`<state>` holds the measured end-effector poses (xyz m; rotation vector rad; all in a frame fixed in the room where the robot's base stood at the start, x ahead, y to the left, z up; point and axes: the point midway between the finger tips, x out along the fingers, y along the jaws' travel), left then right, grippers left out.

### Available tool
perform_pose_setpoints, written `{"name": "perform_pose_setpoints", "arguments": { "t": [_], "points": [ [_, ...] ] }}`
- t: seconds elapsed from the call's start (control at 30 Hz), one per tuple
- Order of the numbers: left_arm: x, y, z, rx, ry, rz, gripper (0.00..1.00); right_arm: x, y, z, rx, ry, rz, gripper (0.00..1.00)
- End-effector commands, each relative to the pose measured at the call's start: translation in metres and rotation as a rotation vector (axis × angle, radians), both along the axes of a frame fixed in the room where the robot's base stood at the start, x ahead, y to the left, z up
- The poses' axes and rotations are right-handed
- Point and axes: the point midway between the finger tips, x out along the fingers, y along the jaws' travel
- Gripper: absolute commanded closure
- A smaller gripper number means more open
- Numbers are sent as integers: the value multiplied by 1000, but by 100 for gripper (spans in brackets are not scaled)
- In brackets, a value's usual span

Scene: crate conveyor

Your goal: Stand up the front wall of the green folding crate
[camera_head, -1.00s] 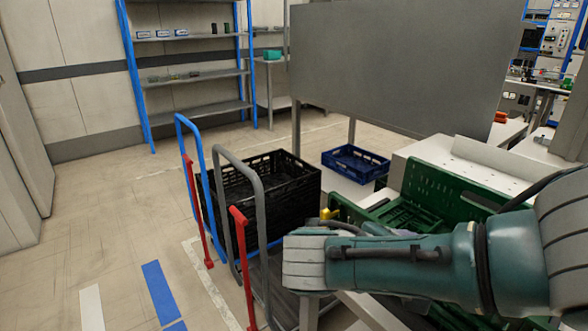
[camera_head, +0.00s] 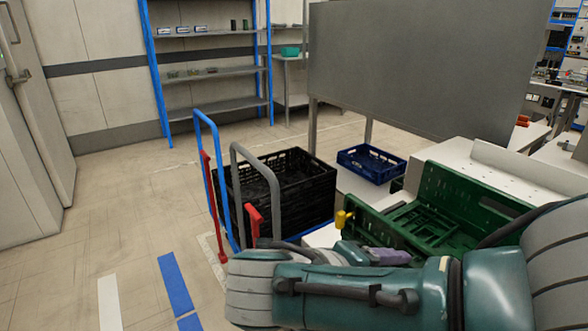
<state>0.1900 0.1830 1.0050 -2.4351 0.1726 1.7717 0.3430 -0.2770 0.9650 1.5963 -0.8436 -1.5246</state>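The green folding crate (camera_head: 466,194) is at the right of the head view, on the pale conveyor table. Its far long wall stands up, and green lattice panels (camera_head: 417,226) lie low inside it. My teal and grey arm crosses in front from the right edge and hides the crate's near side, so I cannot tell how the front wall lies. A small yellow piece (camera_head: 343,219) shows at the crate's left end. Neither gripper can be made out.
A black crate (camera_head: 308,212) sits on a cart with blue, grey and red handles (camera_head: 238,160), left of the table. A blue crate (camera_head: 371,164) lies behind. A grey panel (camera_head: 420,65) stands behind the table. Shelves (camera_head: 212,73) are at the back; the left floor is clear.

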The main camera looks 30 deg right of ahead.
Motion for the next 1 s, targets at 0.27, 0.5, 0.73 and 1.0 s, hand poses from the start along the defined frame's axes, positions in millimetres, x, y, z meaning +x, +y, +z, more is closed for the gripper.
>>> {"name": "perform_pose_setpoints", "arguments": {
  "t": [0.27,0.5,0.73,1.0],
  "points": [
    [0,1,0,4,0,-3,100,-1,14,4,-1,0,0,43],
    [0,1,0,4,0,-3,100,-1,14,4,-2,0,0,43],
    [0,1,1,4,0,-2,100,-1,14,4,-1,0,0,43],
    [0,-1,4,-4,1,3,100,-3,42,19,4,0,3,43]
  ]
}}
